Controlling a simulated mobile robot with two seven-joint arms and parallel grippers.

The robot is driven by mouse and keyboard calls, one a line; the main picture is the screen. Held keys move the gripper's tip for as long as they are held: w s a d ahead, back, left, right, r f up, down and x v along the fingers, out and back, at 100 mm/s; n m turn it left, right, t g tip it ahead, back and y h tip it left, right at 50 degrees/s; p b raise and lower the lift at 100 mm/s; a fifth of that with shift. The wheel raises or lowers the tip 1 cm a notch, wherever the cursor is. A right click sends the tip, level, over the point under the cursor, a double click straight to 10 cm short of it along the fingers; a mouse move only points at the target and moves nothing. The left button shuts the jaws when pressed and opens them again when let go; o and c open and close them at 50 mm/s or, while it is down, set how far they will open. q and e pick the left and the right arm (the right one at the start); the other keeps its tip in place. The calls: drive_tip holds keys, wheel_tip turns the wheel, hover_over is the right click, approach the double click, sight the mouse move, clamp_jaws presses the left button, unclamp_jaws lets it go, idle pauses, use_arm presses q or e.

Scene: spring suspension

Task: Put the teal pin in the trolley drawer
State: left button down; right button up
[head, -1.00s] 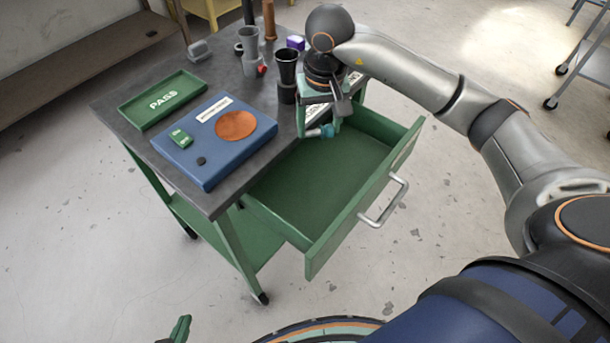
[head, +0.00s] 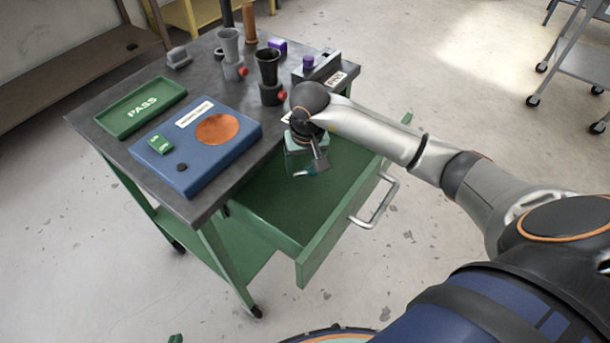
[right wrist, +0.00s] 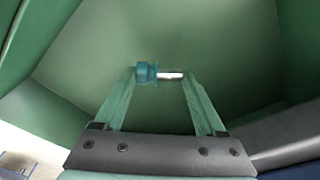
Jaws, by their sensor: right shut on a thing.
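The teal pin (right wrist: 148,72) is held between the fingertips of my right gripper (right wrist: 158,75); its teal head and bright metal shaft show in the right wrist view. In the head view, my right gripper (head: 304,172) points down over the inside of the pulled-out green trolley drawer (head: 318,252), near the worktop side. A bit of teal, the pin (head: 311,171), shows at its fingertips. The drawer interior (right wrist: 240,50) fills the right wrist view and looks empty. A small green tip of my left gripper (head: 176,339) shows at the bottom edge; its jaws cannot be judged.
The worktop (head: 105,128) carries a green PASS tray (head: 140,106), a blue box with a copper disc (head: 190,165), a grey cup (head: 229,50), a black cup (head: 268,68) and a grey block with a purple knob (head: 316,66). A metal handle (head: 376,205) sticks out from the drawer front.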

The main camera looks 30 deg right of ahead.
sight(305, 172)
wheel_tip(305, 172, down, 3)
drive_tip(key=shift+f, duration=0.2)
drive_tip(key=shift+f+b, duration=0.2)
drive_tip(key=shift+b, duration=0.2)
drive_tip(key=o, duration=1.5)
drive_tip(key=shift+r, duration=0.1)
drive_tip(key=shift+c, duration=0.2)
drive_tip(key=shift+r, duration=0.2)
wheel_tip(305, 172, up, 12)
drive_tip(key=s+p, duration=0.1)
drive_tip(key=p, duration=0.1)
drive_tip(key=shift+s+a, duration=0.3)
drive_tip(key=shift+s, duration=0.05)
drive_tip(key=shift+f, duration=0.1)
